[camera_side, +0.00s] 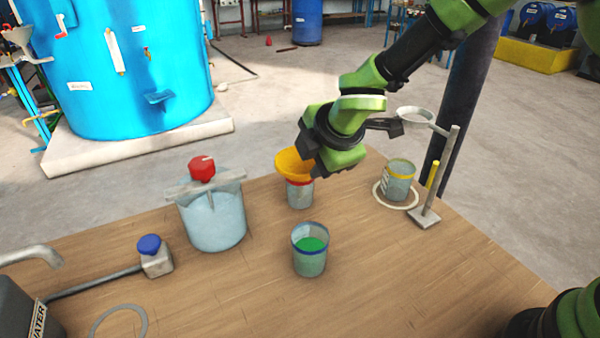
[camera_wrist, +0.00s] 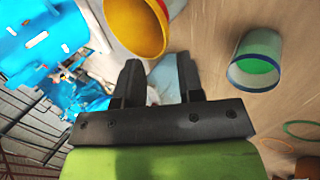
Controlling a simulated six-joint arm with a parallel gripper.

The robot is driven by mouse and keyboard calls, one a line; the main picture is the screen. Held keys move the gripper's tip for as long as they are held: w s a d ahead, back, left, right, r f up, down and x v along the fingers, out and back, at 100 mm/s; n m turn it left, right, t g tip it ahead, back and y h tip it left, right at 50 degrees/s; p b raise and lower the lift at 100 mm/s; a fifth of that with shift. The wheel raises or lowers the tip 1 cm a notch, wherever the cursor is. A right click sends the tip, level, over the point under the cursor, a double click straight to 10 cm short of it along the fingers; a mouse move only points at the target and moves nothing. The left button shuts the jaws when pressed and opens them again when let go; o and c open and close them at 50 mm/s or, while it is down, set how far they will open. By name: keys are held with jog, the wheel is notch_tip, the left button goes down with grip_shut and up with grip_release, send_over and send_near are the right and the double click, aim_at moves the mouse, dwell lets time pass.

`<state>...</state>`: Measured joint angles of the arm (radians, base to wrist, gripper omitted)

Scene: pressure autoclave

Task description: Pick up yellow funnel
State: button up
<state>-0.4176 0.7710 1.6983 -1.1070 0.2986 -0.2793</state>
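The yellow funnel (camera_side: 290,164) sits on top of a glass beaker with a red band (camera_side: 300,197) on the wooden table. In the wrist view the funnel (camera_wrist: 136,24) is at the top, beyond the fingertips and slightly left of centre. My gripper (camera_wrist: 157,65) is open, with a clear gap between its two dark fingers and nothing held. In the side view my gripper is right beside the funnel at its right, and the wrist covers part of the funnel. I cannot tell whether a finger touches it.
A beaker of green liquid (camera_side: 310,257) stands in front. A pot with a red knob (camera_side: 214,220) is at left. A yellow-banded beaker (camera_side: 398,182) and a ring stand (camera_side: 428,217) are at right. A blue-capped valve (camera_side: 156,258) is front left. The front right table is clear.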

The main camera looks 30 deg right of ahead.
aim_at(309, 169)
jog(key=shift+d+x, duration=0.15)
jog(key=shift+x, duration=1.35)
jog(key=shift+d+x, duration=0.15)
jog(key=shift+x, duration=1.3)
grip_shut()
